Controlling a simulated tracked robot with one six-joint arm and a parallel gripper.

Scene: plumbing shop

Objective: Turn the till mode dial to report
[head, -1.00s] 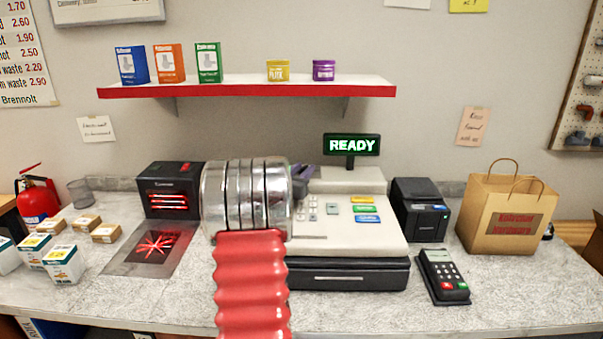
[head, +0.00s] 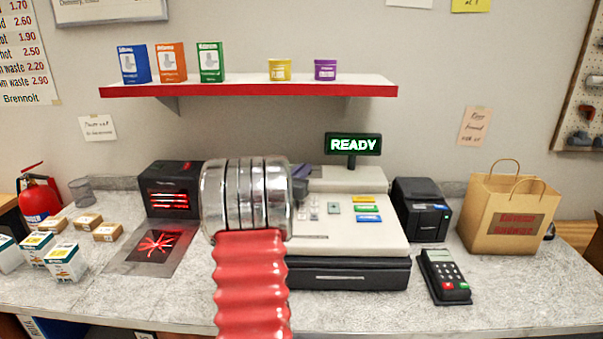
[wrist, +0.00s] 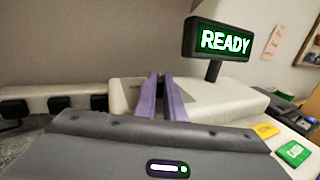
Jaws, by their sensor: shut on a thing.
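The white till (head: 345,225) with a black drawer stands on the counter. Its display (head: 353,145) reads READY in green, also in the wrist view (wrist: 226,42). My gripper (head: 303,172) is at the till's left rear part, mostly behind my arm. In the wrist view its two purple fingers (wrist: 160,80) are close together against the till's pale upper body (wrist: 210,98). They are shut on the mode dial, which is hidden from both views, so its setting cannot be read.
A black scanner (head: 173,190) and small boxes (head: 66,260) stand left of the till. A printer (head: 420,210), a card terminal (head: 444,277) and a paper bag (head: 508,215) stand right. A red-edged shelf (head: 250,88) hangs above. Bare counter lies at front right.

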